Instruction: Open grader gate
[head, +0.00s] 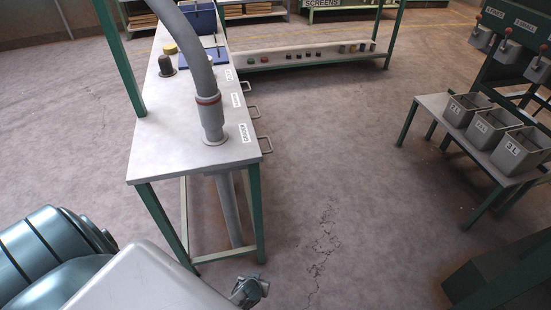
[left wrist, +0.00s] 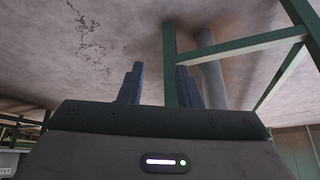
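A grey-topped table (head: 180,150) on green legs stands left of centre in the head view. Along its right edge stick out three metal handles: a near one (head: 265,144), a middle one (head: 253,112) and a far one (head: 246,87). Each has a small white label beside it; the near label (head: 244,133) is turned sideways and hard to read. My left gripper (head: 248,290) is low in front of the table, below and apart from the handles. In the left wrist view its two fingers (left wrist: 158,85) stand apart with nothing between them. My right gripper is not in view.
A grey hose (head: 210,115) runs into the near tabletop, with a pipe (head: 228,210) below. Green table legs (head: 165,225) stand close to my left gripper. At right, a bench (head: 430,105) holds three labelled bins. The floor (head: 340,190) between is clear.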

